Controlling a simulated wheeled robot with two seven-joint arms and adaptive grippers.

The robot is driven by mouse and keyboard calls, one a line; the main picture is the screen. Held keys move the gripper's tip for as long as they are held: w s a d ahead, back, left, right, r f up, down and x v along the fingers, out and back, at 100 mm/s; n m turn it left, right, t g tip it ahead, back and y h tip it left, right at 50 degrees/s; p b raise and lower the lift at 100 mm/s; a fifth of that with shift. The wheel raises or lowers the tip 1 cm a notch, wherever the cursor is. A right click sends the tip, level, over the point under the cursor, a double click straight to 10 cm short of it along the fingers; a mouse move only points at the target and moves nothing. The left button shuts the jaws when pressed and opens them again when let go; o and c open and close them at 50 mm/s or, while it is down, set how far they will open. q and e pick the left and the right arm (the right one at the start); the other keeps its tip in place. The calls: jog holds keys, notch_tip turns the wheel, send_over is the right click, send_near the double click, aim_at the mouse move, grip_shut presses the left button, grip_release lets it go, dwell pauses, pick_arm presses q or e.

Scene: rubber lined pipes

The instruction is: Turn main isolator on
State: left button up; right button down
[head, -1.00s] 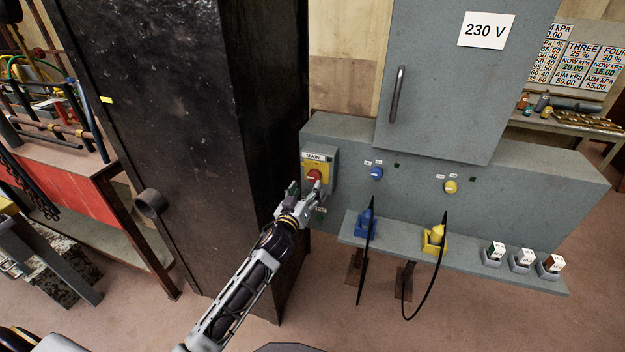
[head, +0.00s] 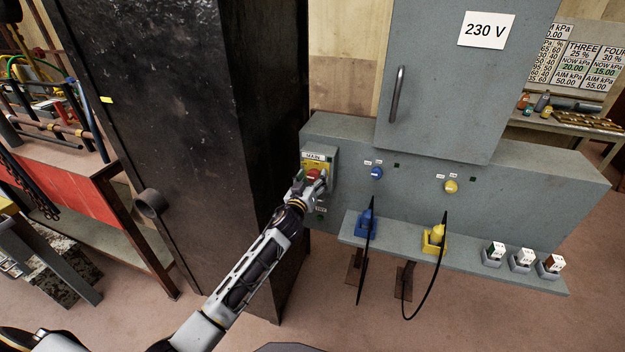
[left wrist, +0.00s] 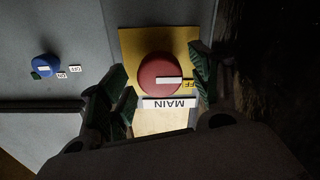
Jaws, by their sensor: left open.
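The main isolator is a red round knob (head: 314,174) on a yellow plate under a "MAIN" label, at the left end of the grey panel. In the left wrist view the red knob (left wrist: 160,75) shows a white bar, with an "OFF" label partly hidden beside it. My left gripper (head: 312,183) is at the knob and partly covers it in the head view. In the left wrist view my left gripper (left wrist: 163,85) is open, with one finger on each side of the knob; I cannot tell whether they touch it. My right gripper is not in view.
A blue knob (head: 376,173) and a yellow knob (head: 451,187) are further right on the panel. A shelf below holds a blue plug (head: 366,222), a yellow plug (head: 434,238) and small labelled blocks. A tall black cabinet (head: 180,120) stands close to the left.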

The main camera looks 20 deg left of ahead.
pick_arm(q)
jog(key=shift+c, duration=0.5)
jog(key=c, duration=0.9)
jog(key=shift+c, duration=0.2)
